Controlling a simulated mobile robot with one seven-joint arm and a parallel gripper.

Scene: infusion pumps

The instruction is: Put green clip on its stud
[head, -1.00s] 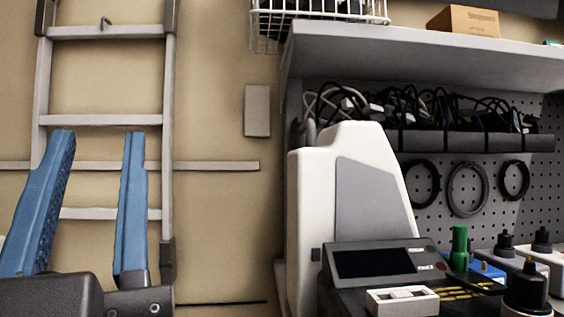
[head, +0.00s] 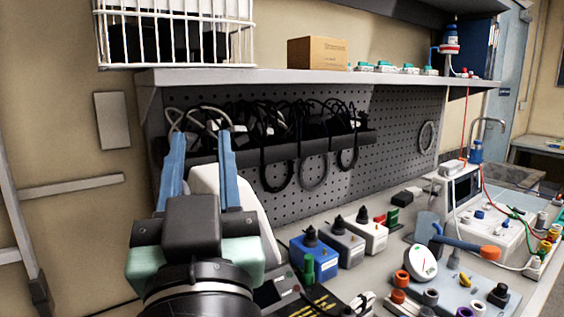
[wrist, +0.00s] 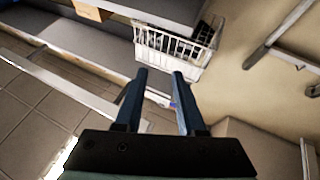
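My gripper (head: 200,134) is raised at the left of the head view, its two blue fingers apart with nothing between them. It also shows open and empty in the wrist view (wrist: 160,73). A small green piece (head: 516,213) sits by a thin lead above the white unit (head: 490,205) at the right. It looks like a clip but is too small to be sure. My gripper is far to its left. A row of coloured posts (head: 549,233) stands at the unit's right side; I cannot tell which is the clip's stud.
The bench holds a blue box (head: 314,258), a green upright cylinder (head: 308,269) and an orange-ended blue tool (head: 465,246). A shelf (head: 330,77) with a cardboard box (head: 317,53) overhangs the pegboard (head: 385,120). A wire basket (wrist: 180,50) shows in the wrist view.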

